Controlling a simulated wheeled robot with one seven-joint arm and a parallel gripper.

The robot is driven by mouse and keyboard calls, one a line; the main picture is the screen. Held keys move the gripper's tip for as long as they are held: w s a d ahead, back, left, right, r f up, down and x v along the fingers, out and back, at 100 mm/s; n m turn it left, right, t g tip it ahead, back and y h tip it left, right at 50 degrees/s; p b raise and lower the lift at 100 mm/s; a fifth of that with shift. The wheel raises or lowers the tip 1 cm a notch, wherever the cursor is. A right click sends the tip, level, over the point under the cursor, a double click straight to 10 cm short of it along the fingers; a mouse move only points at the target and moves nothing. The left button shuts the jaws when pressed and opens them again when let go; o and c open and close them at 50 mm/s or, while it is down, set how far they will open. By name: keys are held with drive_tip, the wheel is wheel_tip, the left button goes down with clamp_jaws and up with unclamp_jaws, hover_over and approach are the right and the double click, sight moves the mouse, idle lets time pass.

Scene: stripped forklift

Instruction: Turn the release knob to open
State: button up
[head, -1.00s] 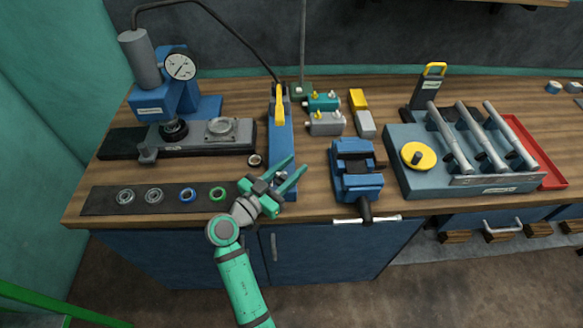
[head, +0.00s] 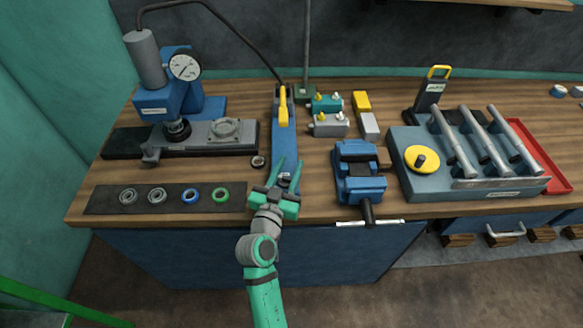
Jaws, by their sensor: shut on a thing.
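The blue hand pump (head: 284,140) with its yellow lever (head: 283,106) lies lengthwise on the bench. The release knob (head: 285,177) is a small grey part at the pump's near end, mostly hidden by my gripper. My teal gripper (head: 287,170) reaches in from the front edge, with its fingers on either side of the knob, and is shut on it. The knob's turn angle is too small to read.
A press with a dial gauge (head: 184,66) stands at the left, joined to the pump by a black hose. A dark strip (head: 106,199) holds several rings. A blue vise (head: 359,184) stands close to the right. Bare wood lies between the vise and pump.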

drive_tip(key=shift+w+a+n+t+y, duration=0.1)
drive_tip(key=shift+a+n+t+y, duration=0.2)
drive_tip(key=shift+n+y, duration=0.7)
drive_tip(key=shift+a+n+t+y, duration=0.25)
drive_tip(key=shift+n+y, duration=0.35)
drive_tip(key=shift+y, duration=0.8)
drive_tip(key=shift+a+f+n+y, duration=0.15)
drive_tip(key=shift+n+y, duration=0.25)
drive_tip(key=shift+y, duration=0.3)
drive_tip(key=o, duration=1.1)
drive_tip(key=s, duration=1)
drive_tip(key=shift+s, duration=0.4)
